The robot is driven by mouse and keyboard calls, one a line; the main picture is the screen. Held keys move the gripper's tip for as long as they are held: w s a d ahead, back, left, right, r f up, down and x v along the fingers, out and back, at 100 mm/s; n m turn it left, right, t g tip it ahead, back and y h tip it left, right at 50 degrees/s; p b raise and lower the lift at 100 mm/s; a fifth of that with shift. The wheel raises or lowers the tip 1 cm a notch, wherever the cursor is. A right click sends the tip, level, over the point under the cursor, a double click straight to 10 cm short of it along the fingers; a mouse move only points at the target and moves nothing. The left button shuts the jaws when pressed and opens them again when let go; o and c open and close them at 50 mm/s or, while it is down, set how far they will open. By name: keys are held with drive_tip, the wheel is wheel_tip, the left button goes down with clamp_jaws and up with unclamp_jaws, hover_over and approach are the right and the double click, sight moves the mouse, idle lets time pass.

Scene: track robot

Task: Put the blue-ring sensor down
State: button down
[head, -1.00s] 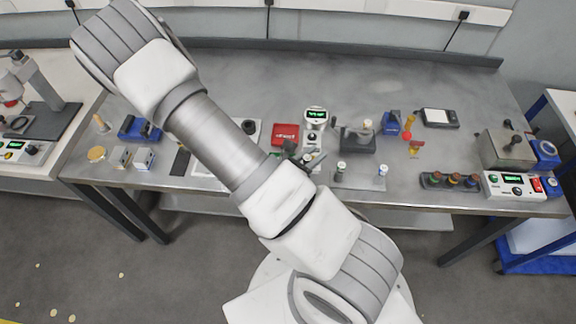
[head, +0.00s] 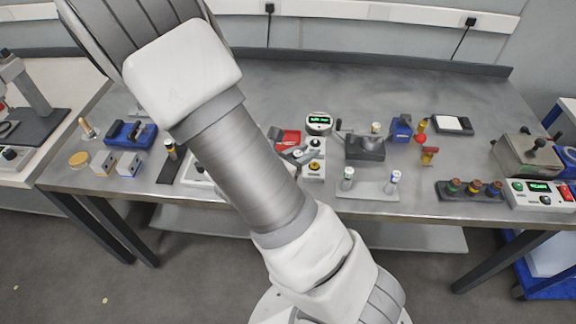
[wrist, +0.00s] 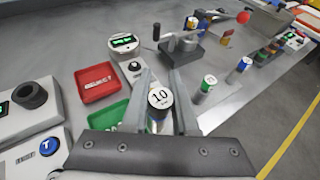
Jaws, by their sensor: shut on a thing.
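My gripper (wrist: 160,108) is shut on a white-topped cylinder marked "10" (wrist: 160,97) in the wrist view. Its ring colour is mostly hidden, so I cannot tell whether it is the blue-ring sensor. In the head view my arm hides most of the gripper and the held cylinder. A grey stand (head: 368,188) holds a green-ringed sensor (head: 347,179) and a blue-ringed sensor (head: 393,181), both upright. These two also show right of my gripper in the wrist view, the green-ringed one (wrist: 208,84) nearer and the blue-ringed one (wrist: 242,68) farther.
A red tray (wrist: 97,80) and a green tray (wrist: 110,117) lie left of my gripper. A round green-display meter (head: 319,123) and a dark fixture (head: 364,148) stand behind. The rear of the bench is clear.

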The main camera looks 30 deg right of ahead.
drive_tip(key=w+f, duration=0.1)
drive_tip(key=w, duration=0.1)
drive_tip(key=w+f+b, duration=0.1)
drive_tip(key=w+f, duration=0.2)
drive_tip(key=w, duration=0.2)
drive_tip(key=shift+a+f, duration=0.15)
drive_tip(key=shift+a, duration=0.25)
drive_tip(key=shift+f+b, duration=1.75)
drive_tip(key=shift+f, duration=0.25)
drive_tip(key=shift+f, duration=0.2)
drive_tip(key=c, duration=0.7)
unclamp_jaws()
drive_tip(key=shift+r, duration=0.15)
